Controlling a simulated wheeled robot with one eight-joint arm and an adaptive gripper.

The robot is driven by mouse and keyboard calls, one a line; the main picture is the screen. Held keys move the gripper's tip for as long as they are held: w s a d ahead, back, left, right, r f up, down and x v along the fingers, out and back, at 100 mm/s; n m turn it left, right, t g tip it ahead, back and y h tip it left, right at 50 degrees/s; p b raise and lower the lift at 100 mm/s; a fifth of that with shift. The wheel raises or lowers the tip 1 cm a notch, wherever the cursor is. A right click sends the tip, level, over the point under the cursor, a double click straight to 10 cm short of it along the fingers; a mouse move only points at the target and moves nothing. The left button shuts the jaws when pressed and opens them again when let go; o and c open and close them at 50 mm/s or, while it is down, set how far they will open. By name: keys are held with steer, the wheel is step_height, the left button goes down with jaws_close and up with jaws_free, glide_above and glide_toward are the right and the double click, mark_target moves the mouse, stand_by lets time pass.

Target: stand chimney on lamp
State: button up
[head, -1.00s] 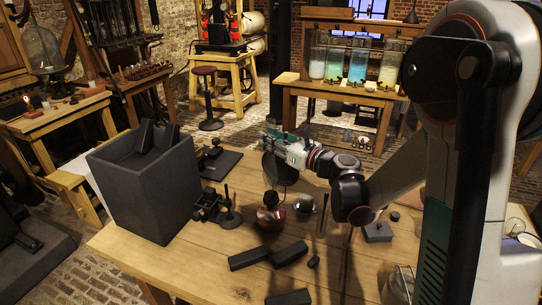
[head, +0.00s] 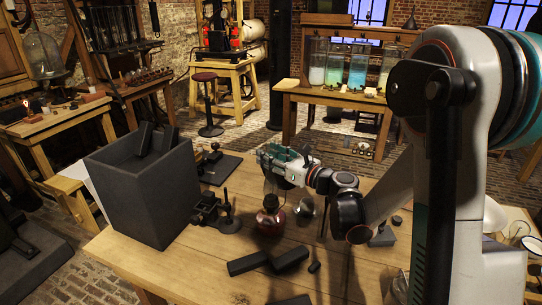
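The lamp (head: 270,221) stands on the wooden table, with a round red body and a dark burner on top. My gripper (head: 268,160) is above it and points to the left. A clear glass piece, which looks like the chimney (head: 276,187), hangs below my fingers, roughly upright, and seems held by them. Its lower end shows at or just above the lamp's burner; I cannot tell whether they touch. The fingertips are small and partly hidden against the dark background.
A tall dark grey bin (head: 145,195) stands left on the table (head: 190,268). A small dark stand (head: 228,214) is left of the lamp, and a rounded metallic object (head: 305,208) is close on its right. Dark blocks (head: 290,259) lie in front. Jars of coloured liquid (head: 358,68) stand on a table behind.

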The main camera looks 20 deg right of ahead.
steer(key=shift+r, duration=0.2)
steer(key=shift+s+d+r+p, duration=0.15)
steer(key=shift+p, duration=0.25)
steer(key=p+v, duration=0.1)
steer(key=v, duration=1)
steer(key=shift+s+p, duration=0.3)
steer(key=shift+p, duration=0.1)
steer(key=shift+c, duration=0.4)
stand_by(0.8)
